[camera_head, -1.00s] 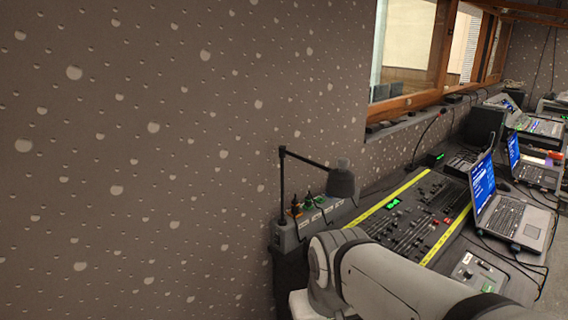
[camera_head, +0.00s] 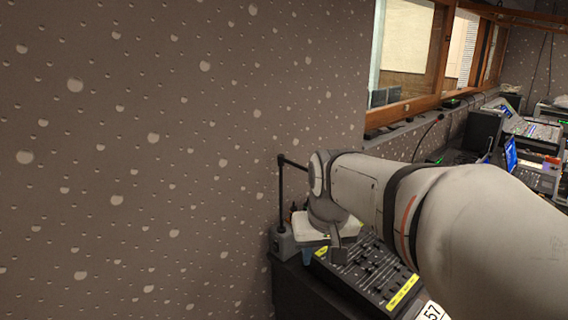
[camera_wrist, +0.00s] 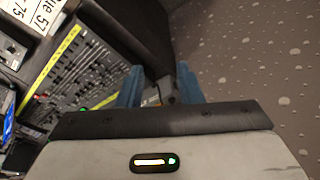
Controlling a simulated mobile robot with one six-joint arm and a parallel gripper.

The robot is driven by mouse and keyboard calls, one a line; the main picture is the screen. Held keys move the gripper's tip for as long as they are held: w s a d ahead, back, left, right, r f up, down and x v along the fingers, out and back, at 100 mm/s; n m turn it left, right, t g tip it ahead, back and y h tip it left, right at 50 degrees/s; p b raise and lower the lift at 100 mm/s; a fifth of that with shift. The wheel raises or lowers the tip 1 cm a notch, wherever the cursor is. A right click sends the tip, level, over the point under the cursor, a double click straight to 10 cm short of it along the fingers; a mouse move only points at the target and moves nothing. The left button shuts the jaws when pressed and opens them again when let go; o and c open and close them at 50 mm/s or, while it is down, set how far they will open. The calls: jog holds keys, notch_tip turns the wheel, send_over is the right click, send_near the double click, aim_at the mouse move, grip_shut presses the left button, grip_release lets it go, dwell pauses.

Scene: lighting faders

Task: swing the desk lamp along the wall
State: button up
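The desk lamp shows in the head view only as its thin black upright post (camera_head: 281,200) and the start of its arm, close to the patterned wall. Its shade is hidden behind my arm. My gripper (camera_wrist: 160,70) has two blue fingers that stand apart in the wrist view. A dark, small part lies in the gap between them; I cannot tell whether it belongs to the lamp or touches a finger. In the head view my gripper is low, right of the post and over the desk, with a bit of blue finger (camera_head: 307,255) showing.
A fader console (camera_head: 365,275) with yellow tape lies below my gripper and also shows in the wrist view (camera_wrist: 90,60). The dotted wall (camera_head: 150,150) runs close on the left. A wood-framed window (camera_head: 405,100) is above the desk. Laptops and gear stand farther right, partly hidden by my arm.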

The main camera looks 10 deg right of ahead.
jog(key=o, duration=0.3)
jog(key=w+d+r+m+p, duration=0.1)
jog(key=w+d+r, duration=0.3)
jog(key=w+r, duration=0.3)
jog(key=shift+w+d+r+t, duration=0.2)
jog(key=shift+w+d+t, duration=0.15)
jog(key=shift+w, duration=0.55)
jog(key=shift+o, duration=0.3)
jog(key=w+d+r+m+p, duration=0.1)
jog(key=w+d+r, duration=0.6)
jog(key=w, duration=0.2)
jog(key=shift+d+h+p, duration=0.2)
jog(key=shift+h+p, duration=0.2)
jog(key=x, duration=0.7)
jog(key=shift+w+d+f, duration=0.1)
jog(key=shift+w+f, duration=0.2)
grip_shut()
